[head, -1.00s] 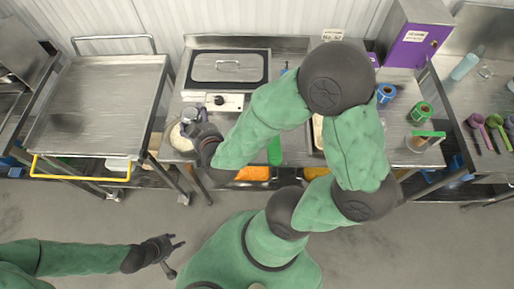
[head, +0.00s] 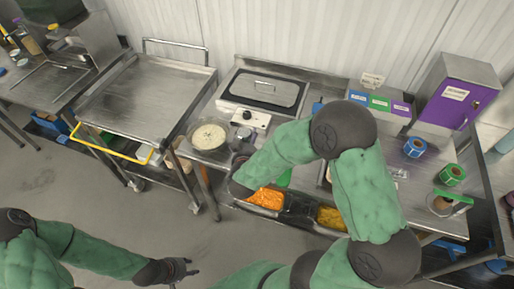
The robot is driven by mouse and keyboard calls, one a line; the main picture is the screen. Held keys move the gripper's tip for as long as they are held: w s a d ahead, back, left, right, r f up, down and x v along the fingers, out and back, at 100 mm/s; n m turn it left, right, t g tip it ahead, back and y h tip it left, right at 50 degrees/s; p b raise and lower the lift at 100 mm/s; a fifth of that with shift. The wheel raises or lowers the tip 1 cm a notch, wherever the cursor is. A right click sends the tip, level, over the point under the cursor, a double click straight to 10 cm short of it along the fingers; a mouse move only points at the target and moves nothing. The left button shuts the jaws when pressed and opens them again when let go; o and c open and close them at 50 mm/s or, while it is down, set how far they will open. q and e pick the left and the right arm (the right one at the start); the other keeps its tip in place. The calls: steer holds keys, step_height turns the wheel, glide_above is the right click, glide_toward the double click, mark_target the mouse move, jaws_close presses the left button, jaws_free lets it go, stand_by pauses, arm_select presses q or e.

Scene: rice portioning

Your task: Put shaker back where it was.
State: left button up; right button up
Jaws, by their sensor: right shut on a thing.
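The shaker (head: 244,134) is a small metallic cylinder on the right of the round bowl, at the front left of the steel counter. My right gripper (head: 241,150) is at it and shut on it; the fingers are small and partly hidden by my arm. I cannot tell whether the shaker touches the counter. My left gripper (head: 188,271) is open and empty over the floor, at the lower middle of the head view.
Orange food (head: 266,199) lies in a front bin. A steel cart (head: 150,97) stands left.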

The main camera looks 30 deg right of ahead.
steer(key=w+d+f, duration=0.1)
steer(key=f, duration=0.1)
steer(key=w+d+f+b, duration=0.1)
steer(key=d+f, duration=0.1)
steer(key=w+d+f, duration=0.1)
steer(key=d+f, duration=0.1)
steer(key=shift+w+d+b, duration=0.1)
steer(key=shift+w+b, duration=0.1)
steer(key=shift+b, duration=0.2)
steer(key=shift+w+d+f+b, duration=0.15)
steer(key=shift+f+b, duration=0.15)
steer(key=shift+f, duration=0.65)
steer(key=shift+w+d+f+b, duration=0.1)
steer(key=shift+f+b, duration=0.15)
steer(key=shift+f, duration=0.7)
steer(key=shift+s, duration=0.1)
steer(key=shift+f, duration=0.1)
steer(key=o, duration=1.2)
steer(key=shift+c, duration=0.2)
